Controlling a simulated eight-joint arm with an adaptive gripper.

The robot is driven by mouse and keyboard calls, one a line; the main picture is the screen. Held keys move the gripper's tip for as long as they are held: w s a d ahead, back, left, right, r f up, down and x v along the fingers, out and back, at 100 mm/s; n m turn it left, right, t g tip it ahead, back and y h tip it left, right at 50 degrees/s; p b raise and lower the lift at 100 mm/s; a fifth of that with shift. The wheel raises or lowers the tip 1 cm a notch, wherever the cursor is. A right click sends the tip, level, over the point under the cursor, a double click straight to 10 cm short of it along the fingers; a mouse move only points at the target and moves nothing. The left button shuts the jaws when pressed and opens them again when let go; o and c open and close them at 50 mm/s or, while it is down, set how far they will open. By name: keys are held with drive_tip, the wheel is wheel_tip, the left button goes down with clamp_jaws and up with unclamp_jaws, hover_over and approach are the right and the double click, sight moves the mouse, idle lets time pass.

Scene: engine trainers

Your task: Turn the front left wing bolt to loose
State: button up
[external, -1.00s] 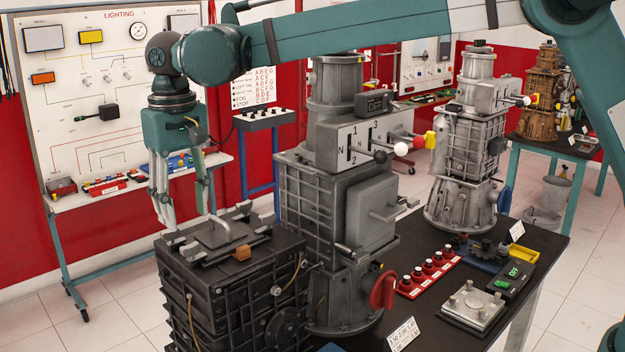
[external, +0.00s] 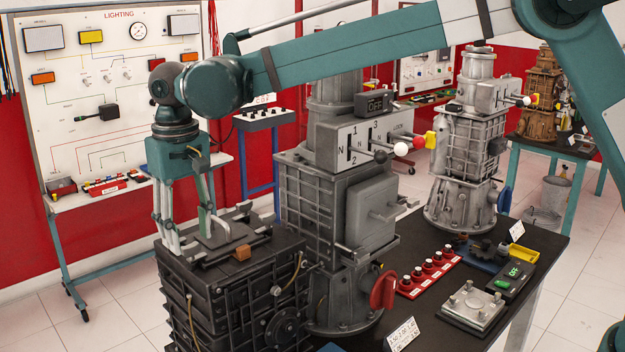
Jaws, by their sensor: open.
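The black gearbox unit (external: 225,290) stands at the front left of the picture. A dark plate (external: 232,236) lies on its top, with small grey metal wing-like pieces around its edges. One such wing bolt (external: 190,259) shows at the plate's near left side. I cannot tell from this view which one is the front left wing bolt or how far each is turned. My gripper (external: 187,241) points straight down over the left part of the top. Its fingers are spread, with the tips low near the plate's left edge. I see nothing held between them; contact cannot be told.
A tall grey gearbox (external: 330,200) with shift levers stands close right of the black unit. Red switches (external: 428,272) and a metal plate (external: 471,307) lie on the dark bench farther right.

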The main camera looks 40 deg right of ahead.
sight(194, 251)
drive_tip(key=shift+f, duration=1.2)
drive_tip(key=c, duration=0.9)
